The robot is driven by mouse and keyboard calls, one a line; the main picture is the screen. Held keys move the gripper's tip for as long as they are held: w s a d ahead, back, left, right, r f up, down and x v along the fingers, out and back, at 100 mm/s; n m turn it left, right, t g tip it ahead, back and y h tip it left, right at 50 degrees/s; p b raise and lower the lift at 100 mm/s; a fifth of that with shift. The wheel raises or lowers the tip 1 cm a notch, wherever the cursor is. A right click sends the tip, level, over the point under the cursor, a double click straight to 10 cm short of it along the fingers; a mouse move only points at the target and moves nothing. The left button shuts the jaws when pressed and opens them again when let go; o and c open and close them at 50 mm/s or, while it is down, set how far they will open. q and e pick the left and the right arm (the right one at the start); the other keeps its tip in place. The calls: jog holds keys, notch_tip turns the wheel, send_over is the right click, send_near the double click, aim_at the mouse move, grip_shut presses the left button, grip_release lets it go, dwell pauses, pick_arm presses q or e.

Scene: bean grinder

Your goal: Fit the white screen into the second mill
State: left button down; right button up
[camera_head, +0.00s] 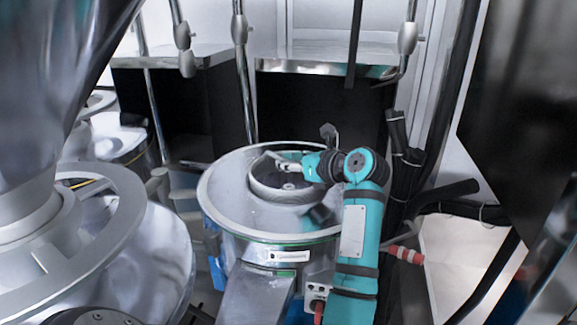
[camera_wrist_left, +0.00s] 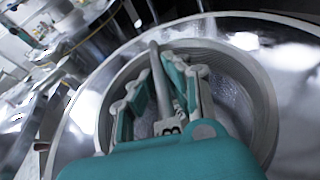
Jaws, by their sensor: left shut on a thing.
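The mill (camera_head: 224,190) is a round metal drum with a wide flat top and a circular opening, in the middle of the head view. A pale grey-white ring, seemingly the screen (camera_head: 283,198), is at this opening; it also shows in the left wrist view (camera_wrist_left: 264,105). I cannot tell whether it is fully seated. My left gripper (camera_head: 285,158) is over the ring, its teal arm coming from the lower right. In the wrist view, its fingers (camera_wrist_left: 165,85) are closed around a thin grey bar within the ring, seemingly part of the screen. My right gripper is not in view.
Another metal machine with a large handwheel (camera_head: 125,215) fills the left side. Dark boxes (camera_head: 320,105) stand behind the mill. Black hoses (camera_head: 400,150) and a red connector (camera_head: 404,254) crowd the right side. A metal chute (camera_head: 255,295) runs from the mill's front.

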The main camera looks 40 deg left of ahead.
pick_arm(q)
jog(key=shift+r+p, duration=0.8)
jog(key=shift+r, duration=1)
jog(key=shift+f+b, duration=0.1)
jog(key=shift+b, duration=0.2)
jog(key=shift+b, duration=0.45)
dwell(0.7)
jog(key=shift+f+b, duration=0.55)
jog(key=shift+f, duration=0.05)
jog(key=shift+a+f, duration=0.1)
jog(key=shift+f+b, duration=0.25)
jog(key=shift+b, duration=0.05)
jog(key=shift+f+b, duration=0.4)
jog(key=shift+f, duration=0.05)
jog(key=shift+f+b, duration=0.75)
jog(key=shift+f, duration=0.15)
